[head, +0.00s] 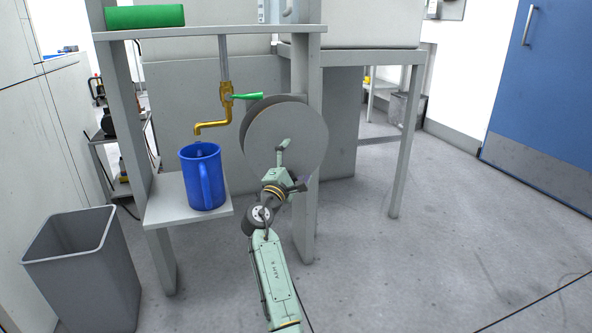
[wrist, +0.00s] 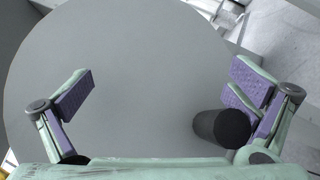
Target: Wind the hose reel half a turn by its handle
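The hose reel (head: 302,122) is a grey round disc mounted on the front of the grey frame, with a second disc behind it. In the wrist view the reel's flat face (wrist: 150,70) fills most of the picture. Its handle (wrist: 222,128) is a short black cylinder sticking out from the face, at lower right. My gripper (wrist: 163,85) is open, its purple-padded fingers wide apart. The handle lies between them, close beside the right finger; I cannot tell if they touch.
Left of the reel, a blue jug (head: 204,178) stands on a low shelf (head: 165,212) under a brass tap (head: 212,124) with a green lever (head: 247,96). A grey bin (head: 85,270) stands at lower left. The floor (head: 430,240) on the right is clear.

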